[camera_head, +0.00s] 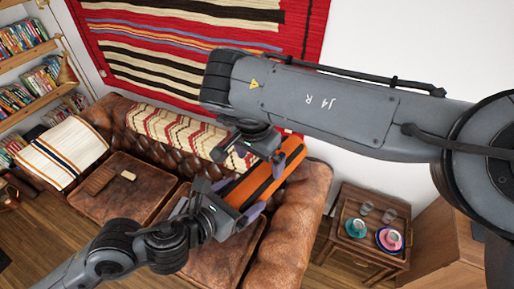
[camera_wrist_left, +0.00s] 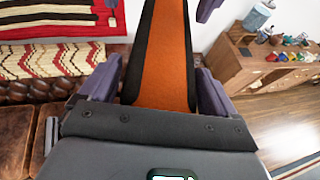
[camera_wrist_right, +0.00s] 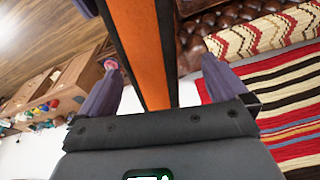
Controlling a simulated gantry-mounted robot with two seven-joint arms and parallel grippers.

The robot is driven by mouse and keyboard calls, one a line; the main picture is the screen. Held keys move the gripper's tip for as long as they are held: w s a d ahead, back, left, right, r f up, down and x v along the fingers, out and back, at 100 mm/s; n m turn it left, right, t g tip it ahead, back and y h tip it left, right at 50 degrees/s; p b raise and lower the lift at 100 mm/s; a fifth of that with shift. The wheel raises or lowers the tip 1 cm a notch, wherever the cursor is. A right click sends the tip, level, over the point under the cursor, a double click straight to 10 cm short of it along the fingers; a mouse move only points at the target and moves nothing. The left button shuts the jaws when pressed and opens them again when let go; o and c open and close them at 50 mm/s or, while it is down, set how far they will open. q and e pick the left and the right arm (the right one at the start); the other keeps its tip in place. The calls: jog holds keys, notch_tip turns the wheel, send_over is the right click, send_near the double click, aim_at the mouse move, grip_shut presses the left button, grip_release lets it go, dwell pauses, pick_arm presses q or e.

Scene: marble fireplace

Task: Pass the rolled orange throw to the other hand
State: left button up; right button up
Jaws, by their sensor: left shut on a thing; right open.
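The rolled orange throw (camera_head: 252,183), orange with dark bands along its sides, is held in the air above the brown leather sofa. My left gripper (camera_head: 226,200) is shut on its lower-left end. In the left wrist view the throw (camera_wrist_left: 166,60) runs straight out between the purple fingers. My right gripper (camera_head: 249,158) is open near the upper part of the throw, its fingers spread. In the right wrist view the throw (camera_wrist_right: 143,50) passes between the open fingers, nearer the left one; contact is unclear. A purple fingertip of the other gripper shows at the top of each wrist view.
The leather sofa (camera_head: 122,192) lies below, with a patterned throw (camera_head: 165,125) over its back. A wooden side table (camera_head: 362,240) with cups and glasses stands right of it. A striped rug (camera_head: 150,50) hangs on the wall behind. Bookshelves are at far left.

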pick_arm(q)
jog(key=shift+d+r, duration=0.1)
jog(key=shift+r, duration=0.05)
jog(key=shift+c, duration=0.2)
pick_arm(e)
jog(key=f, duration=0.6)
jog(key=shift+w+d+f, duration=0.25)
jog(key=shift+w+d, duration=0.05)
jog(key=shift+w, duration=0.1)
pick_arm(q)
jog(key=shift+s, duration=0.1)
jog(key=shift+d, duration=0.1)
pick_arm(e)
jog(key=shift+r, duration=0.1)
jog(key=c, duration=1)
pick_arm(q)
jog(key=o, duration=0.9)
jog(key=shift+s, duration=0.1)
pick_arm(e)
jog(key=shift+a, duration=0.1)
pick_arm(q)
jog(key=shift+o, duration=0.2)
jog(key=shift+s, duration=0.1)
